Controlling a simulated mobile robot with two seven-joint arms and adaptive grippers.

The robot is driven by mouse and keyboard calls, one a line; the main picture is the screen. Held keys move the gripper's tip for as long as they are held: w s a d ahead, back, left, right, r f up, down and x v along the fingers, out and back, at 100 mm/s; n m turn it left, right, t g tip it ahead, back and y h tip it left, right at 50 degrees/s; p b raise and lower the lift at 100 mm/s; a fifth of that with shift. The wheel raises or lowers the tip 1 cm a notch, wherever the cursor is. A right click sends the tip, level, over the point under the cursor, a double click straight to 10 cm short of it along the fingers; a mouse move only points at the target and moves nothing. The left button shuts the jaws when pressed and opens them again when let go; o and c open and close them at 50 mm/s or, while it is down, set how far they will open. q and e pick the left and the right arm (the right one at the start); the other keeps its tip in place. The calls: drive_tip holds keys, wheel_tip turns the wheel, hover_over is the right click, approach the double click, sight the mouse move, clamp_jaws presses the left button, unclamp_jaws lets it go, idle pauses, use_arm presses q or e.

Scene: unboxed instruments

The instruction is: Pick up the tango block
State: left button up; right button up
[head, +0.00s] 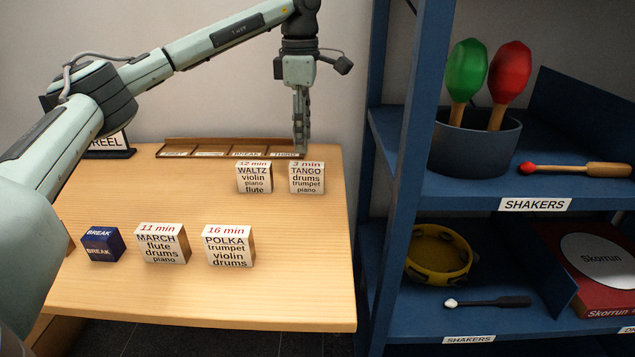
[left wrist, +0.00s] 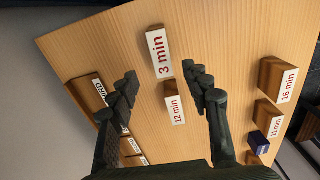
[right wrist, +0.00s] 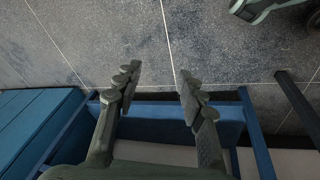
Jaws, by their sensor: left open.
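The tango block (head: 306,179) is a white-faced block marked "3 min TANGO drums trumpet piano". It stands on the table near its right edge, just right of the waltz block (head: 253,178). My left gripper (head: 302,150) is open, pointing down above and slightly behind the tango block. In the left wrist view the tango block (left wrist: 160,54) lies beyond and between the open fingers (left wrist: 165,88), apart from them, with the waltz block (left wrist: 174,102) nearer. My right gripper (right wrist: 155,88) is open and empty, away from the table over grey floor.
A wooden slotted rack (head: 228,150) lies along the table's back. The march block (head: 161,243), polka block (head: 229,246) and blue break block (head: 101,244) stand in front. A blue shelf (head: 395,200) with shakers rises right of the table. The table's right front is clear.

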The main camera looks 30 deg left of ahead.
sight(307, 164)
use_arm(q)
drive_tip(key=shift+w+d+f, duration=0.1)
drive_tip(key=shift+w, duration=0.05)
drive_tip(key=shift+f, duration=0.35)
drive_tip(key=f, duration=0.4)
drive_tip(key=shift+d+f, duration=0.1)
drive_tip(key=shift+d, duration=0.15)
wheel_tip(307, 164, down, 2)
drive_tip(key=shift+f, duration=0.4)
use_arm(e)
drive_tip(key=shift+s+d+f, duration=0.1)
drive_tip(key=shift+s+f, duration=0.15)
drive_tip(key=shift+f, duration=0.35)
use_arm(q)
drive_tip(key=shift+c, duration=0.4)
clamp_jaws()
use_arm(e)
drive_tip(key=shift+w+r, duration=0.15)
drive_tip(key=shift+r, duration=0.05)
